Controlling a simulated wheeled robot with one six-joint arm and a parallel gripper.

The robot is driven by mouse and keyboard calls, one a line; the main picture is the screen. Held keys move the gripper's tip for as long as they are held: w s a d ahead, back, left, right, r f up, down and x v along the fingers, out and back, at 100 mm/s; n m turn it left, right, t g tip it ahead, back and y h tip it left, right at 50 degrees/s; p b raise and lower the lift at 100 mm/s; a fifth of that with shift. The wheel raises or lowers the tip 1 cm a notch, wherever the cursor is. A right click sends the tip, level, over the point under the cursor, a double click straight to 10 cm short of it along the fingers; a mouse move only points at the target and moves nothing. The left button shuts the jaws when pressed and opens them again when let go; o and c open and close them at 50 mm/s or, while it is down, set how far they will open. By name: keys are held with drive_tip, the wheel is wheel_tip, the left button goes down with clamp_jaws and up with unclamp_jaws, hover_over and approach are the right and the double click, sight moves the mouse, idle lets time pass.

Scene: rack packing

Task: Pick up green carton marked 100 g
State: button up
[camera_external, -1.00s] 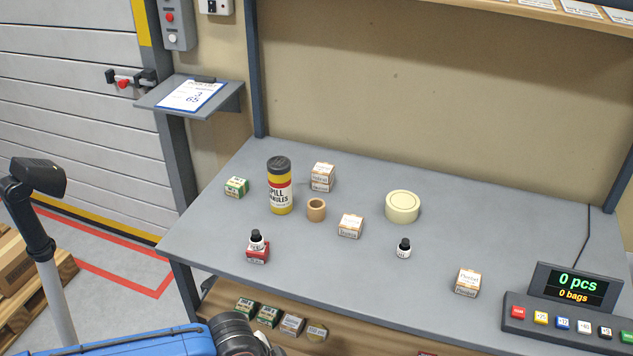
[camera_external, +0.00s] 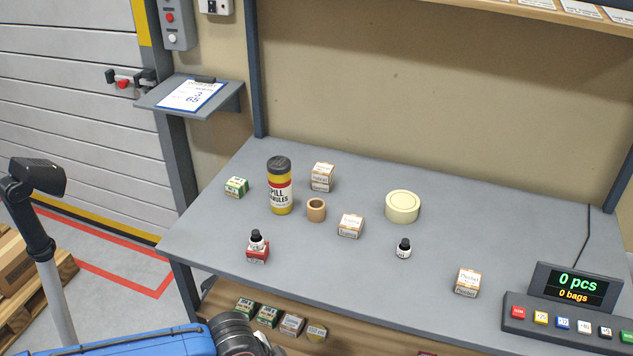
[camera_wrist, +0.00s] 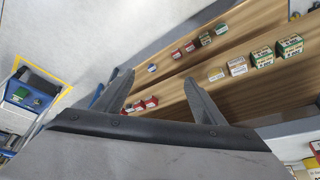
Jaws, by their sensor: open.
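Several green-and-white cartons are in view, and their gram marks are too small to read for certain. One green carton (camera_external: 237,187) stands on the table at its far left, left of the yellow canister. Two more green cartons stand side by side on the shelf below the table, a left one (camera_external: 245,305) and a right one (camera_external: 267,316). In the wrist view, two green cartons stand on a wooden shelf at the upper right, one larger (camera_wrist: 290,46) and one beside it (camera_wrist: 262,55). My gripper (camera_wrist: 158,76) is open and empty, apart from the cartons. The external view does not show its fingers.
The grey table (camera_external: 330,270) holds a yellow canister (camera_external: 280,188), tape rolls, white-and-orange cartons and dark-capped bottles. One bottle stands by a red carton (camera_external: 257,257). A button console (camera_external: 570,310) is at right. The wooden shelf below (camera_external: 215,300) lies under the table's front edge.

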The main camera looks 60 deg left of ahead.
wheel_tip(320, 180, up, 30)
drive_tip(key=f, duration=0.1)
drive_tip(key=w+a+r+n+g, duration=0.1)
drive_tip(key=w+a+r, duration=0.2)
drive_tip(key=w+a, duration=0.25)
drive_tip(key=w+a+r+n+g+y, duration=0.1)
drive_tip(key=w+a+r, duration=0.1)
drive_tip(key=w+a, duration=0.4)
drive_tip(key=w+a+r+n, duration=0.1)
drive_tip(key=w+a+r, duration=0.25)
drive_tip(key=a, duration=0.45)
drive_tip(key=n+g+h, duration=0.1)
drive_tip(key=n+g, duration=0.2)
drive_tip(key=n, duration=0.2)
hover_over(236, 182)
wheel_tip(236, 182, down, 8)
wheel_tip(236, 182, down, 22)
